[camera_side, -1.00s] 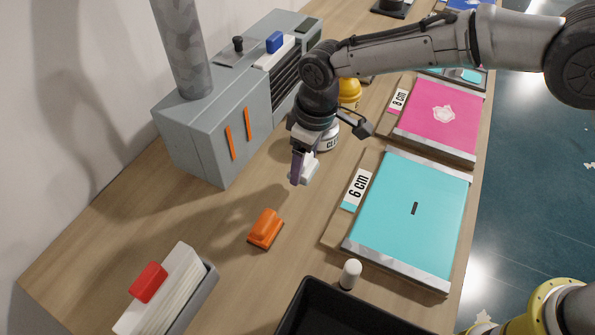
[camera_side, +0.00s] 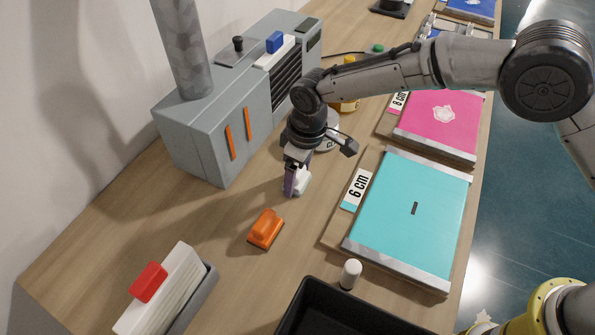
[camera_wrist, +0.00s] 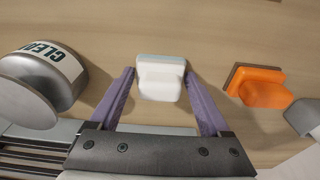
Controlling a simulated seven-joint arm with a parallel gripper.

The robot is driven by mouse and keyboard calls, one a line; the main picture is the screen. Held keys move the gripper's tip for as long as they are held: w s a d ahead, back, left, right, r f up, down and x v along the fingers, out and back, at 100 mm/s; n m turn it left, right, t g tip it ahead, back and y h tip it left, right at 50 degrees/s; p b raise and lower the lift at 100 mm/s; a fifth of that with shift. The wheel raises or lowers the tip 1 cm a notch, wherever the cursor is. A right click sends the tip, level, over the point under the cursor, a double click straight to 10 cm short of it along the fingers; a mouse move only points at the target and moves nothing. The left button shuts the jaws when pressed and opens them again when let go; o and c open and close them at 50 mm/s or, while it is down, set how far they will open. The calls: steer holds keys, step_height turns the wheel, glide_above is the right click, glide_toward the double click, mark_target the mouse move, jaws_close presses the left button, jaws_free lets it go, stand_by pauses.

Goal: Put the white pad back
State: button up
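The white pad (camera_wrist: 160,78) is a small block with a raised grip on a flat base. In the wrist view it appears between the tips of my two purple fingers (camera_wrist: 160,78), with a narrow gap on each side. My gripper therefore looks open around it. In the side view my gripper (camera_side: 296,182) points down low over the bench, and the white pad (camera_side: 303,182) shows partly behind the near finger. I cannot tell there whether its base touches the wood.
An orange pad (camera_side: 265,228) is close by. A cyan 6 cm board (camera_side: 412,215) and a pink board (camera_side: 440,122) lie to the right. A grey machine (camera_side: 215,130) stands left, a labelled container (camera_wrist: 50,68) behind. A black tray (camera_side: 345,310) and small white cylinder (camera_side: 350,273) are in front.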

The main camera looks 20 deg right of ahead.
mark_target(303, 180)
steer(key=shift+o, duration=1)
step_height(303, 180, up, 12)
steer(key=s+d, duration=0.1)
steer(key=shift+r, duration=0.15)
